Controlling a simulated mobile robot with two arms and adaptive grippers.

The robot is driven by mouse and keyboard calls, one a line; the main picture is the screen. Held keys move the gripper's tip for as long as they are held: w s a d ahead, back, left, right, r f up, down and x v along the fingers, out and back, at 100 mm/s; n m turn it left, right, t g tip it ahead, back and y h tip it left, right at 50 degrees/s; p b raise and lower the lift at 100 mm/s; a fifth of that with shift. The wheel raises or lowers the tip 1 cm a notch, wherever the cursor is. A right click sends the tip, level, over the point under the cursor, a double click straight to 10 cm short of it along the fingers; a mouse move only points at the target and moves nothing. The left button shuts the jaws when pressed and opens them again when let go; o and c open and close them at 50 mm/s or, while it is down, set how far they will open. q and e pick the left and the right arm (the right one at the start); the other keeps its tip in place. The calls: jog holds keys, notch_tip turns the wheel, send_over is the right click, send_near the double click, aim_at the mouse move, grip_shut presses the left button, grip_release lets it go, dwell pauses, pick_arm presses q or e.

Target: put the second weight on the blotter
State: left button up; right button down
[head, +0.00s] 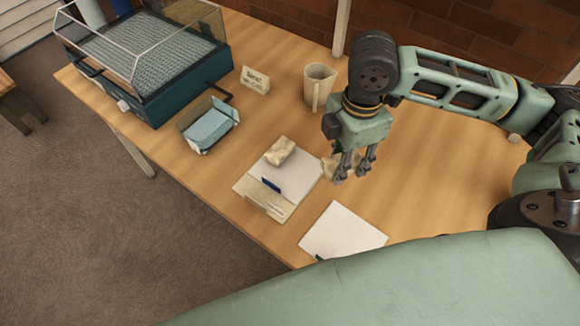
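One beige, stone-like weight (281,151) lies on the far part of a pale flat pad (301,178), which may be the blotter. The pad also bears a dark blue strip and a lettered label near its front edge. A second beige lump (327,166), likely the second weight, is just right of the pad, partly hidden behind my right gripper (354,172). The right gripper points down with its fingers in front of this lump. Whether they are closed on it, or only beside it, I cannot tell. My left gripper is out of view.
A white sheet (343,232) lies near the front table edge. A beige mug (318,86), a small lettered sign (255,80), a blue open box (208,125) and a teal case with a clear cover (150,60) stand farther back. Wooden table (440,190) is clear at right.

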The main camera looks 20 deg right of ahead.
aim_at(356, 157)
jog(key=n, duration=0.1)
jog(key=d+f+n, duration=0.1)
jog(key=n, duration=0.1)
jog(key=d+n, duration=0.1)
jog(key=n, duration=0.1)
jog(key=shift+s+d+f, duration=0.15)
jog(key=shift+s+f, duration=0.05)
jog(key=shift+f, duration=0.15)
jog(key=shift+d+f+n+b, duration=0.2)
jog(key=shift+n+b, duration=0.1)
jog(key=shift+n, duration=0.3)
jog(key=w+a+f, duration=0.2)
jog(key=w, duration=0.1)
jog(key=w+a+f+p, duration=0.1)
jog(key=w+a+f, duration=0.1)
jog(key=w, duration=0.1)
jog(key=w+a+f, duration=0.2)
jog(key=w, duration=0.1)
jog(key=shift+w+f, duration=0.3)
jog(key=shift+w+a+f, duration=0.1)
jog(key=shift+f, duration=0.1)
jog(key=shift+f+p, duration=0.55)
jog(key=shift+f, duration=1.4)
jog(key=shift+f, duration=0.1)
jog(key=c, duration=1.1)
grip_release()
